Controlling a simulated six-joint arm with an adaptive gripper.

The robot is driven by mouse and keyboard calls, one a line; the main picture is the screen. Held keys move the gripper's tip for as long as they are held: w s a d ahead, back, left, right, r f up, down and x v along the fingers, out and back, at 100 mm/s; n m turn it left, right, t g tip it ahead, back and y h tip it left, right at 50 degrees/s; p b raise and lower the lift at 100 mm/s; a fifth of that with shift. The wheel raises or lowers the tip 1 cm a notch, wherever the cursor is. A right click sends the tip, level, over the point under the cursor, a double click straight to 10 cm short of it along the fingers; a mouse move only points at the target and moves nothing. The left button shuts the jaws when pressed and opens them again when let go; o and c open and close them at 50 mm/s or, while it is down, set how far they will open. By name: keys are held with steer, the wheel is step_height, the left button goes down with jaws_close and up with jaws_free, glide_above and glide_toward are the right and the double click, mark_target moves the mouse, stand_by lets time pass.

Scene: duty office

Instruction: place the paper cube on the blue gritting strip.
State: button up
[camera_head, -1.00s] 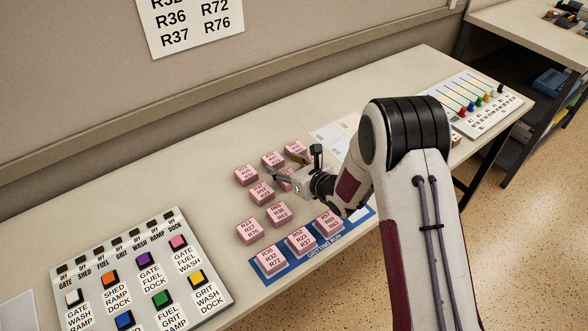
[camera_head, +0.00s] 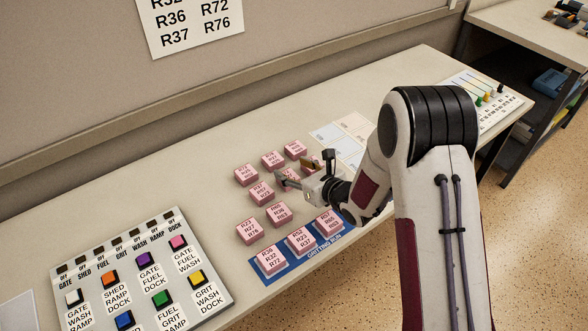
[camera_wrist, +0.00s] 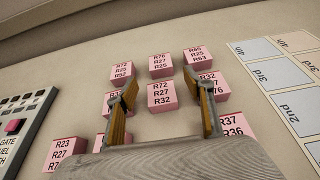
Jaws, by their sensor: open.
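Several pink paper cubes printed with route codes stand in rows on the desk. One cube, marked R72 R27 R32, (camera_wrist: 161,97) shows between my fingers in the wrist view, with a gap on both sides. My gripper (camera_head: 297,171) is open and empty above the middle of the cubes; its two fingers also show in the wrist view (camera_wrist: 168,92). It partly hides the cubes beneath. The blue gritting strip (camera_head: 288,273) lies at the desk's front edge. Three cubes stand on it: a left one (camera_head: 270,260), a middle one (camera_head: 301,241) and a right one (camera_head: 328,222).
A button panel (camera_head: 215,293) stands at the left. Another board with coloured pegs (camera_head: 500,100) stands at the far right. A wall sign (camera_head: 190,22) lists codes. The desk behind the cubes is clear.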

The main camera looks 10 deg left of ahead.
stand_by(0.4)
steer(key=shift+w+d+r+m, duration=0.15)
steer(key=shift+d+r+m, duration=0.15)
steer(key=shift+r, duration=0.05)
steer(key=s+d+r+m+h, duration=0.4)
steer(key=d+r+m, duration=0.6)
steer(key=m, duration=0.1)
steer(key=s+d+r+m+h, duration=0.4)
steer(key=d+r+m, duration=0.5)
steer(key=d+m, duration=0.2)
steer(key=s+d+r+m+g, duration=0.1)
steer(key=s+d+m, duration=0.1)
steer(key=s+m, duration=0.5)
steer(key=s+d+r+m+g+h, duration=0.1)
steer(key=s+d+m, duration=0.1)
steer(key=s+m, duration=0.6)
steer(key=s+d+r+m+g, duration=0.1)
steer(key=s+m, duration=0.6)
steer(key=s, duration=0.8)
steer(key=shift+d+r+g, duration=0.4)
steer(key=shift+d+r, duration=0.1)
steer(key=shift+d, duration=0.3)
steer(key=shift+c, duration=0.3)
